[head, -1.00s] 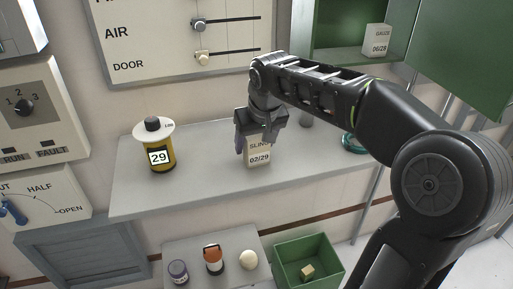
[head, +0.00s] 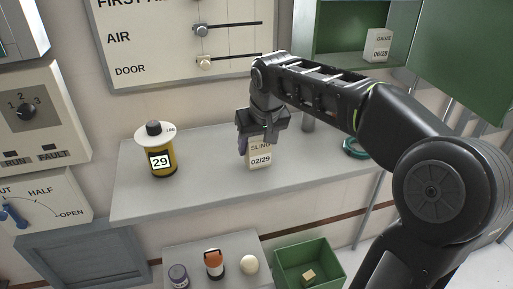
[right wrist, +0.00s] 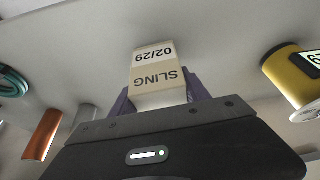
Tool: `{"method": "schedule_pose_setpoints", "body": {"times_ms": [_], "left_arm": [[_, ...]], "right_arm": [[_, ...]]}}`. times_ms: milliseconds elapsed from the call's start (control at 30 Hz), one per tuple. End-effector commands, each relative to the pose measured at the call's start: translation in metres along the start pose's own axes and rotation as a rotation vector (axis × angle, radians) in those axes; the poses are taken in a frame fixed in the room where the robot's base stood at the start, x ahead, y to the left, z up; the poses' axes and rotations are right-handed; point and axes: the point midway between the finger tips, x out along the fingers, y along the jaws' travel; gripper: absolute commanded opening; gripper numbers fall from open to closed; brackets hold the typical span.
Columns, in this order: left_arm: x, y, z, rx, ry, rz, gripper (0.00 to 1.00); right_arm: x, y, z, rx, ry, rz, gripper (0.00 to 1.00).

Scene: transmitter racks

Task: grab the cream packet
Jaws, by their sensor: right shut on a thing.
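The cream packet (head: 260,157), marked SLING 02/29, stands upright on the grey shelf (head: 205,191). My right gripper (head: 258,142) comes down on it from above and is shut on its upper part. In the right wrist view the packet (right wrist: 155,66) sits between the two purple-grey fingers, with its label towards the camera. Its far side is hidden. My left gripper is not in view.
A yellow canister (head: 157,158) marked 29 stands left on the shelf. A teal ring (head: 355,148) lies to the right. A green cabinet (head: 345,62) holds a GAUZE box (head: 378,45). A lower shelf (head: 203,248) and green bin (head: 309,258) are below.

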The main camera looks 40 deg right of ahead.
Motion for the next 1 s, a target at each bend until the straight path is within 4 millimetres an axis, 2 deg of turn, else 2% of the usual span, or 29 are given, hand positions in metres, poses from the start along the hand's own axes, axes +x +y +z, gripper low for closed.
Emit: {"method": "schedule_pose_setpoints", "body": {"times_ms": [300, 500, 1000], "left_arm": [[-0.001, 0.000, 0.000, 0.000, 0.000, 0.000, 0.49], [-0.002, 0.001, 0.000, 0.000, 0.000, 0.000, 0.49], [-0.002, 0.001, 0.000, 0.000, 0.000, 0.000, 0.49]], "right_arm": [[-0.054, -0.001, -0.024, -0.002, 0.005, -0.002, 0.13], [-0.080, -0.001, -0.033, -0.001, 0.003, -0.001, 0.13], [-0.084, 0.000, -0.035, 0.000, 0.001, -0.001, 0.13]]}}
